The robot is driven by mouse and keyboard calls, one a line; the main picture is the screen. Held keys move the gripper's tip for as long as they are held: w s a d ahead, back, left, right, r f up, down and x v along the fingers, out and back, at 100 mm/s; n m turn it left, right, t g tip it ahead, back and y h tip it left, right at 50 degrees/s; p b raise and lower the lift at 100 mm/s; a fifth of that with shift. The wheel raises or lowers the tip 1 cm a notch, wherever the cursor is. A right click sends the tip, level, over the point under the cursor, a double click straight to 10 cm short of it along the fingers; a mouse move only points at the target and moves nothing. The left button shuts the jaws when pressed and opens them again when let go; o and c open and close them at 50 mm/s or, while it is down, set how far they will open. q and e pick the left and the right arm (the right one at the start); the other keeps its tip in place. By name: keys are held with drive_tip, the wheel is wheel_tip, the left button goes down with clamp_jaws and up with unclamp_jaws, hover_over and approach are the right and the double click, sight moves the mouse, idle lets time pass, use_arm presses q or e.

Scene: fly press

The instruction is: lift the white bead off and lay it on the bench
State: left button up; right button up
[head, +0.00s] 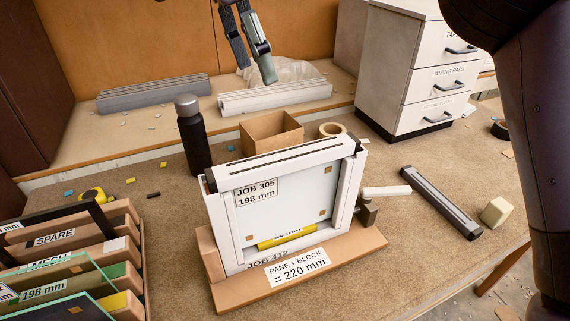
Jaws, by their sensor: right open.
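A white frame (227,232) stands upright on a tan base, holding a pale pane (285,200) labelled "JOB 305 198 mm". A white strip with a dark slot (285,163) lies along its top edge; it looks like the white bead, though I cannot tell for certain. My right gripper (257,72) hangs at the top of the view, its two fingers apart and empty. It appears above and behind the frame, apart from the strip. My left gripper is not in view.
The bench (400,270) has bare room right of the frame, near a dark-topped bar (440,203) and a cream block (495,212). A black bottle (193,140) and cardboard box (270,134) stand behind. A labelled rack (135,260) is at left, drawers (410,75) at back right.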

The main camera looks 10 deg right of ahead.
drive_tip(key=p, duration=0.2)
hover_over(287, 154)
drive_tip(key=a, duration=0.1)
drive_tip(key=f, duration=1.2)
drive_tip(key=shift+w+a, duration=0.15)
drive_tip(key=shift+w, duration=0.2)
drive_tip(key=f, duration=0.1)
drive_tip(key=f+p, duration=0.1)
drive_tip(key=f, duration=0.1)
drive_tip(key=s+d+f, duration=0.1)
drive_tip(key=shift+f+p, duration=0.3)
drive_tip(key=shift+p, duration=0.05)
drive_tip(key=shift+w+f, duration=0.15)
drive_tip(key=shift+f, duration=0.2)
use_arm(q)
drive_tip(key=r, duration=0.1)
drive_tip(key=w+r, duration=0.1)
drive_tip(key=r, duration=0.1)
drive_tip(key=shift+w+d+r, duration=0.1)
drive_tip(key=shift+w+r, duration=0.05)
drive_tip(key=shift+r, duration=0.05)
use_arm(e)
drive_tip(key=shift+c, duration=0.4)
drive_tip(key=shift+r, duration=0.1)
drive_tip(key=c, duration=1.3)
drive_tip(key=shift+o, duration=0.2)
